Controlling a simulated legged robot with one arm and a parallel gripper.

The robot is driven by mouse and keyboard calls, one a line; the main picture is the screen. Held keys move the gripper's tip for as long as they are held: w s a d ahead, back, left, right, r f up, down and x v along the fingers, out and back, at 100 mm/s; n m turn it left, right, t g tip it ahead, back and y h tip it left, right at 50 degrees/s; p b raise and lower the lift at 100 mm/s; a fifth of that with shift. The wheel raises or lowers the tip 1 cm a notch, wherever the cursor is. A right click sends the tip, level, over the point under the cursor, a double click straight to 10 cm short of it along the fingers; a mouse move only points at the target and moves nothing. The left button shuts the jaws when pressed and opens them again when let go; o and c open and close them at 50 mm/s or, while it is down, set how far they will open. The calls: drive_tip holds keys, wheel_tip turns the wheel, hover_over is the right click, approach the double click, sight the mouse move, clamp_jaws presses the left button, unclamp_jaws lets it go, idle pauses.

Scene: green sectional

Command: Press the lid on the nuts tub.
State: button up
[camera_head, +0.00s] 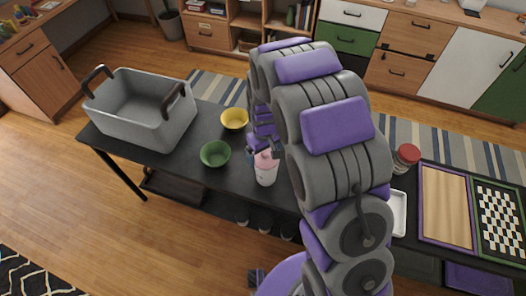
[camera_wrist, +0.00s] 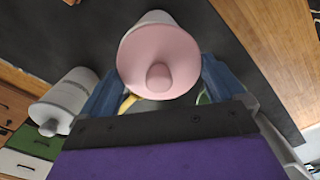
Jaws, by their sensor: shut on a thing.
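The white nuts tub (camera_head: 266,176) stands on the dark table, just left of my arm. A pink lid (camera_head: 265,158) with a round knob is at its top. In the wrist view the pink lid (camera_wrist: 150,55) fills the space between my blue fingers, with the white side of the tub (camera_wrist: 152,17) showing beyond it. My gripper (camera_head: 262,150) is at the top of the tub, shut on the lid. The fingertips are partly hidden, and I cannot tell whether the lid is fully seated.
A green bowl (camera_head: 215,153) and a yellow bowl (camera_head: 234,119) stand left of the tub. A grey handled bin (camera_head: 145,115) is at the left end. A red-lidded jar (camera_head: 406,157), wooden board (camera_head: 446,205) and checkered board (camera_head: 498,218) are at right.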

drive_tip(key=shift+d, duration=0.2)
drive_tip(key=shift+a, duration=0.1)
drive_tip(key=shift+a, duration=0.35)
drive_tip(key=shift+d, duration=0.65)
drive_tip(key=shift+a+f, duration=0.1)
drive_tip(key=shift+a, duration=0.2)
drive_tip(key=shift+d+p, duration=0.3)
drive_tip(key=shift+p, duration=0.1)
drive_tip(key=shift+a+f, duration=0.15)
drive_tip(key=shift+f, duration=0.25)
idle(1.2)
